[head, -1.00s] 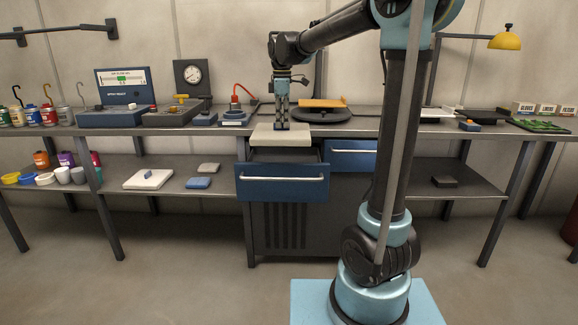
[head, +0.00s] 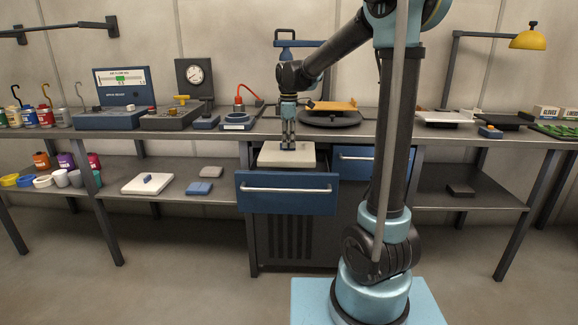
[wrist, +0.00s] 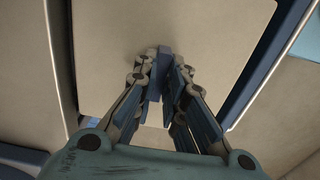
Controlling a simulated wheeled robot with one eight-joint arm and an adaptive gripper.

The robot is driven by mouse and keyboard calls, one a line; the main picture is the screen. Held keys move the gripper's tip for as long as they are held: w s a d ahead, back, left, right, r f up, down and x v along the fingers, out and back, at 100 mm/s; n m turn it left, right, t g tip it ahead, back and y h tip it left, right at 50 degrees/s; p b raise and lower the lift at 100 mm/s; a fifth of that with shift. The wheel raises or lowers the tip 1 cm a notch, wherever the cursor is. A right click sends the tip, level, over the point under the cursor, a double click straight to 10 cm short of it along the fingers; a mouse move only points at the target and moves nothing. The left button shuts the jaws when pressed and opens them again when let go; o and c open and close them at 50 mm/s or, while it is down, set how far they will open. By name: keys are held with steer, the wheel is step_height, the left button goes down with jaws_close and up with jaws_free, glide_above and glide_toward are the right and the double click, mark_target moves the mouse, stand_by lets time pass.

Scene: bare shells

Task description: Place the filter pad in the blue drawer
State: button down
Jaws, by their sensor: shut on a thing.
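The filter pad (head: 272,155) is a cream square slab, held level over the open blue drawer (head: 287,200). My gripper (head: 288,147) is above it, with its fingers pointing down. In the wrist view, my gripper (wrist: 163,75) is closed on a dark blue tab at the middle of the pad (wrist: 205,35). The pad hides most of the drawer's inside. In the head view the pad's front edge is just behind the drawer front's top edge. I cannot tell whether it touches the drawer floor.
The grey bench top (head: 350,131) overhangs behind the drawer. A second blue drawer (head: 357,160) to the right looks shut. A similar cream slab (head: 135,187) with a blue tab lies on the lower left shelf. A round dark stand (head: 331,119) is on the bench.

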steer(key=shift+f, duration=4.7)
steer(key=c, duration=1.7)
jaws_free()
steer(key=shift+o, duration=0.2)
